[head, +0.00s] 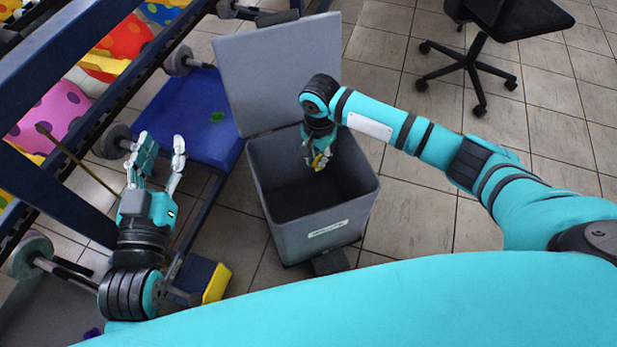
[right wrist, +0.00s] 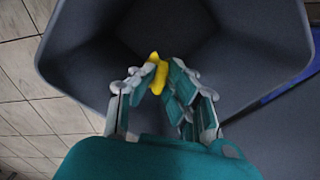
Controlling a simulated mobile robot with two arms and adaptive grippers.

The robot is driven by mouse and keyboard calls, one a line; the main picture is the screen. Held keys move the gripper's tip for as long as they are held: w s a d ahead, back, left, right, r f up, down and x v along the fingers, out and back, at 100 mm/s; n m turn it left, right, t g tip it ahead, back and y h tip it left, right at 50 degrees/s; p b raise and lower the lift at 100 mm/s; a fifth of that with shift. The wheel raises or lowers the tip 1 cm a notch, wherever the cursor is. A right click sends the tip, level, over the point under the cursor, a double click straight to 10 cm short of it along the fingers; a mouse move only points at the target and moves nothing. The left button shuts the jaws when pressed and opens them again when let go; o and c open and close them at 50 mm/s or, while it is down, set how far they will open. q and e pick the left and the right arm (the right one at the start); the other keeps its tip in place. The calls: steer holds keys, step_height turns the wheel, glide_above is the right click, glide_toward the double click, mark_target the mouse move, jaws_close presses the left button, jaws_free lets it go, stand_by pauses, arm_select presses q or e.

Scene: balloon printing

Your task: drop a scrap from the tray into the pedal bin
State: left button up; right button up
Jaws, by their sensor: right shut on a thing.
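The grey pedal bin (head: 318,221) stands on the tiled floor with its lid (head: 277,75) raised. My right gripper (head: 319,160) reaches into its open mouth, shut on a small yellow scrap (head: 322,158). In the right wrist view the yellow scrap (right wrist: 155,75) sits between the fingertips, with the bin's dark inside beyond it. The blue tray (head: 205,145) is left of the bin, with a small green scrap (head: 217,117) on it. My left gripper (head: 160,150) is open and empty, left of the bin, near the tray's front edge.
A dark rack with spotted balloons (head: 62,112) fills the left side. A yellow block (head: 216,284) is at the lower left. An office chair (head: 478,65) stands at the upper right. The floor right of the bin is clear.

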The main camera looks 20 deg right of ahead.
steer(key=o, duration=0.8)
steer(key=shift+c, duration=0.2)
steer(key=shift+r, duration=0.1)
step_height(320, 180, up, 12)
